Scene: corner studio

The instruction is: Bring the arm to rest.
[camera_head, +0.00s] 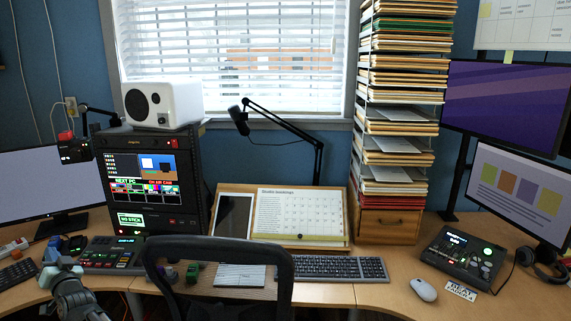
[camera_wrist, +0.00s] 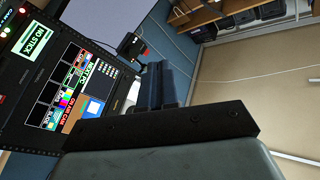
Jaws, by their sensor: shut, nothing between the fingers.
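My arm (camera_head: 76,299) reaches in from the lower left of the head view, above the left part of the desk. The fingers are in the air and touch nothing that I can see. The black rack with a lit screen (camera_wrist: 78,88) fills the left of that tilted view, beyond the gripper.
The desk (camera_head: 330,293) holds a control panel (camera_head: 112,257) near my arm, a keyboard (camera_head: 340,268), a mouse (camera_head: 423,290) and a mixer (camera_head: 462,256). A black chair back (camera_head: 218,246) stands in front. A tall paper stack (camera_head: 402,100) rises behind. Monitors stand at both sides.

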